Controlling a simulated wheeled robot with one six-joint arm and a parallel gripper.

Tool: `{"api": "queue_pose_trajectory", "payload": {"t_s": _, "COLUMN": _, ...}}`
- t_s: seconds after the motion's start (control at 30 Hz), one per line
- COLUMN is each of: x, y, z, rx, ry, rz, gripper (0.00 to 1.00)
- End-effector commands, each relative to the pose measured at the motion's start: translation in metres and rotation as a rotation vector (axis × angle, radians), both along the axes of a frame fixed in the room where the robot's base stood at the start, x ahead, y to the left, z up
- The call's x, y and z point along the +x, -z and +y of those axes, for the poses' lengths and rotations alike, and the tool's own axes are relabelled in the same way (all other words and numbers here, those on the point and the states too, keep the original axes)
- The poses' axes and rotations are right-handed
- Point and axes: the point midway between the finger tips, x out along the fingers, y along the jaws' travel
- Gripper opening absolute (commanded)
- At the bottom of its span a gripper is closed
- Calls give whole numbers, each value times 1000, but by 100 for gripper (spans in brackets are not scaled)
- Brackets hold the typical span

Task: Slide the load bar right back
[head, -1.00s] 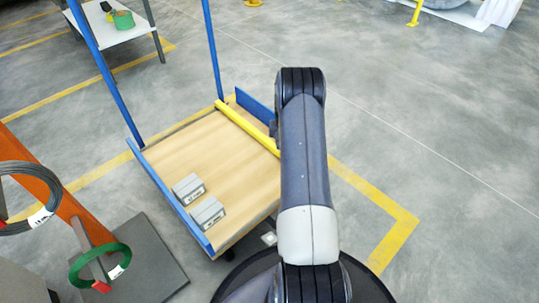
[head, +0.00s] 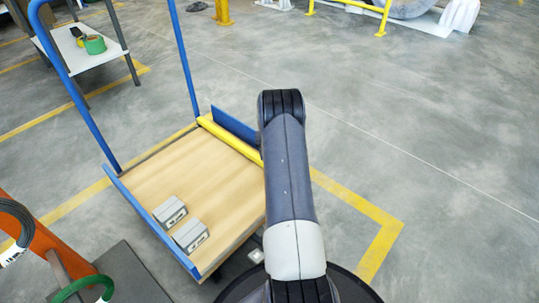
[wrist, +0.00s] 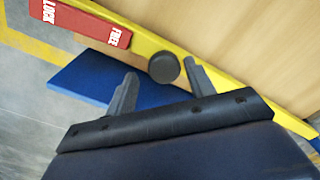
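The yellow load bar (head: 228,139) lies across the wooden deck of the blue cart, close to the blue end board (head: 233,124). In the wrist view the bar (wrist: 205,75) carries a dark round knob (wrist: 164,68) and a red plate (wrist: 80,20) lettered "LOCK" and "FREE". My gripper (wrist: 160,80) is open, one finger on each side of the knob. I cannot tell whether the fingers touch it. In the head view my arm hides the gripper and the bar's right end.
Two grey boxes (head: 190,235) and (head: 169,211) sit at the deck's near left, by the blue side rail (head: 150,222). The rest of the wooden deck (head: 215,185) is bare. A white table (head: 83,48) with tape stands at the back left. Open floor lies to the right.

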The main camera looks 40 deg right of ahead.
Motion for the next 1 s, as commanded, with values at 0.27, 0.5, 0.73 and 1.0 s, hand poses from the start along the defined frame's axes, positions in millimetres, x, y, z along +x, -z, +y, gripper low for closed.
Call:
{"api": "queue_pose_trajectory", "payload": {"t_s": 0.27, "x": 0, "y": -1, "z": 2, "rx": 3, "ry": -1, "rz": 1, "gripper": 54}}
{"api": "queue_pose_trajectory", "payload": {"t_s": 0.5, "x": 0, "y": -36, "z": 2, "rx": 2, "ry": -1, "rz": 0, "gripper": 54}}
{"api": "queue_pose_trajectory", "payload": {"t_s": 0.73, "x": 0, "y": -82, "z": 1, "rx": 1, "ry": 0, "rz": 0, "gripper": 54}}
{"api": "queue_pose_trajectory", "payload": {"t_s": 1.0, "x": 0, "y": -107, "z": 0, "rx": 2, "ry": 0, "rz": 1, "gripper": 54}}
